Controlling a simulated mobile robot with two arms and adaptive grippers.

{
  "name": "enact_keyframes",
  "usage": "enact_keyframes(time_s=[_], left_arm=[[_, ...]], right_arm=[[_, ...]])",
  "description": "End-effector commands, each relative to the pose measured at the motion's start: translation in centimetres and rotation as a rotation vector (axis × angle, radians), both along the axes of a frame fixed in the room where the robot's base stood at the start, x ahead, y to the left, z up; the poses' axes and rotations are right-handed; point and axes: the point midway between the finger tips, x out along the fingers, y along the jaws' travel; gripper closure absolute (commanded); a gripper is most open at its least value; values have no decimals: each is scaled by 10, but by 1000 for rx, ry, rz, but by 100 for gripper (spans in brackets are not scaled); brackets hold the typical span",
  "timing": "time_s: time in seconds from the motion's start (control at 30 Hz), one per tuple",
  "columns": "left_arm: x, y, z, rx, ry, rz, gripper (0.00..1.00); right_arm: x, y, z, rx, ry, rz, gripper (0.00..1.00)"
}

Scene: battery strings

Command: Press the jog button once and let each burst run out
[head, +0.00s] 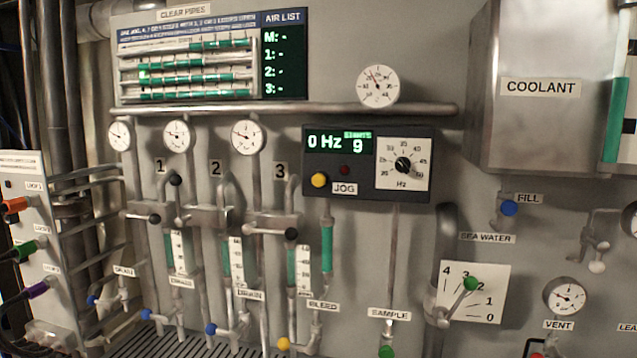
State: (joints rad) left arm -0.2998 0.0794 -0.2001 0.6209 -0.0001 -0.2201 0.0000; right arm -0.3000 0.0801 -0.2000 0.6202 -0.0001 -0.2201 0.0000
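The yellow jog button (319,180) sits on the dark control box (365,192) in the middle of the head view, left of the JOG label (345,188). Nothing touches it. The box's green display (340,142) reads 0 Hz, with a 9 under a small label that looks like STARTS. A small dark red lamp (345,170) looks unlit. The Hz dial (403,163) is at the box's right. The AIR LIST panel (283,55) shows M, 1, 2 and 3, each with a dash. Neither of my grippers is in view.
A clear-pipes panel (187,71) with green-filled tubes hangs upper left. A round gauge (378,86) stands above the box. Valves and pipes numbered 1 to 3 are on the left. A coolant tank (540,118) juts out upper right.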

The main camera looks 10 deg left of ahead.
Motion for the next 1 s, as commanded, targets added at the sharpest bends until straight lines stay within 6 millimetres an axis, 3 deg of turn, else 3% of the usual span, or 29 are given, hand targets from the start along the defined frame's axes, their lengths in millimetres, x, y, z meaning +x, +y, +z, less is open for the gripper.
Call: enact_keyframes(time_s=[0.03, 0.1, 1.0], left_arm=[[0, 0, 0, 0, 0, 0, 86], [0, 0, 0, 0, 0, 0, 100], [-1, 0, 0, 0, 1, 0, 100]], right_arm=[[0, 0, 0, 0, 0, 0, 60], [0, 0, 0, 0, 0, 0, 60], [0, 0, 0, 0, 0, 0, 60]])
